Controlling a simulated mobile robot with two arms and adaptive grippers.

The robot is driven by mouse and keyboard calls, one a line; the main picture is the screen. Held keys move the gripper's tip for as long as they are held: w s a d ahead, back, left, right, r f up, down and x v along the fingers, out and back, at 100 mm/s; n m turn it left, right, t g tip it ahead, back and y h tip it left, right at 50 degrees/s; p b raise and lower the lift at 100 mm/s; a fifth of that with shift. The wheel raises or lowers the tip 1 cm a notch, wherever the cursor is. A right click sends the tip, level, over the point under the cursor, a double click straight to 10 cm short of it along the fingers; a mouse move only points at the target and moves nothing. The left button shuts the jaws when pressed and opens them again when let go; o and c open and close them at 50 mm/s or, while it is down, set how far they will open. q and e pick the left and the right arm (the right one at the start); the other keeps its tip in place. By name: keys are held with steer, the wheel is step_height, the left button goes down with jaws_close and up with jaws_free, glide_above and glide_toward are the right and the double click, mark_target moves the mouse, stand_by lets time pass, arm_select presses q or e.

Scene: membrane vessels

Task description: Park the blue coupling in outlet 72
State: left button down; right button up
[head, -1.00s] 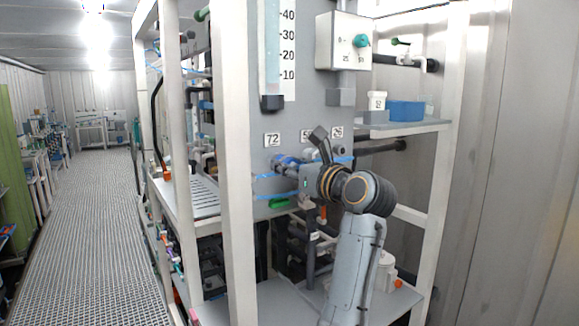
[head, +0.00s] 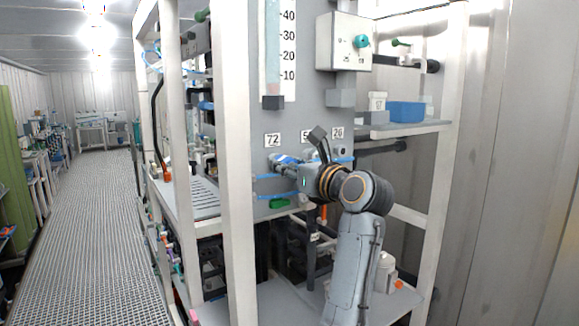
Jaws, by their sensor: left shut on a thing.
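My left gripper (head: 279,165) is at the grey panel, just below the label 72 (head: 272,140). It is shut on the blue coupling (head: 287,158), of which only a small blue part shows beside the fingers. The rest is hidden by the gripper and wrist. Outlet 72 is hidden behind the gripper, so I cannot tell whether the coupling touches it or sits in it. My right gripper is not in view.
Labels 5-something, partly covered, and 26 (head: 337,133) are to the right on the panel. A blue tub (head: 407,112) and a white container (head: 377,101) stand on the right shelf. A white frame post (head: 234,180) stands close on the left.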

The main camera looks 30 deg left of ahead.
arm_select(q)
steer(key=shift+w+a, duration=0.1)
steer(key=shift+a, duration=0.2)
steer(key=c, duration=1)
jaws_free()
steer(key=shift+o, duration=0.8)
step_height(320, 180, up, 10)
